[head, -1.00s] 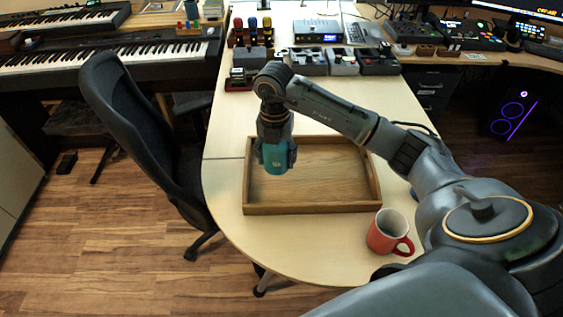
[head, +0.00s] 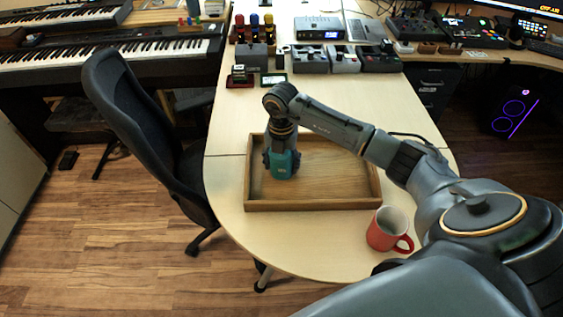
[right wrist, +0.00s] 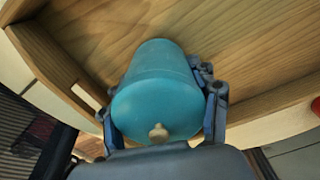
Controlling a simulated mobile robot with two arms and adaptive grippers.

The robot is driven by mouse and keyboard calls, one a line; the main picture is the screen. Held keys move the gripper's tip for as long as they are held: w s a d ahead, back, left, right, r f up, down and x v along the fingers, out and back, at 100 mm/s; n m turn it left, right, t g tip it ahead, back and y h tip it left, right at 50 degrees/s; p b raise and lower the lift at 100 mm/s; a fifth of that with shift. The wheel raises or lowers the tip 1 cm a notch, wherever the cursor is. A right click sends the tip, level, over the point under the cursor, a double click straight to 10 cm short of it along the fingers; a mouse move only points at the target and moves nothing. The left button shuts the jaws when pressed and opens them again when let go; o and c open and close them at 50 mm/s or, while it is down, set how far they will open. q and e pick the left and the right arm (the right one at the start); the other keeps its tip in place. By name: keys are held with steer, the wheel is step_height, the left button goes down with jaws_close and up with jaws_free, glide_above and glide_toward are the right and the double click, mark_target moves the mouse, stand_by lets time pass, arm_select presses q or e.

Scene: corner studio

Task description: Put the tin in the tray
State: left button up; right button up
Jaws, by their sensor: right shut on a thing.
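The teal tin (head: 283,168) is held in my right gripper (head: 282,161), inside the outline of the wooden tray (head: 318,206) at its left part. In the right wrist view the tin (right wrist: 158,95) sits between both fingers of the right gripper (right wrist: 165,120), with its knobbed lid toward the camera. The tray (right wrist: 255,50) fills the background there. I cannot tell whether the tin's base touches the tray floor. The right part of the tray is empty. My left gripper is not in view.
A red mug (head: 389,230) stands just outside the tray's front right corner. A black office chair (head: 140,125) is left of the table. Several devices (head: 335,58) line the far part of the table (head: 225,130). Bare table lies in front of the tray.

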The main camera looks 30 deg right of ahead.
steer(key=o, duration=1.3)
steer(key=shift+c, duration=0.2)
steer(key=shift+r, duration=0.15)
step_height(320, 180, up, 12)
steer(key=shift+b, duration=0.3)
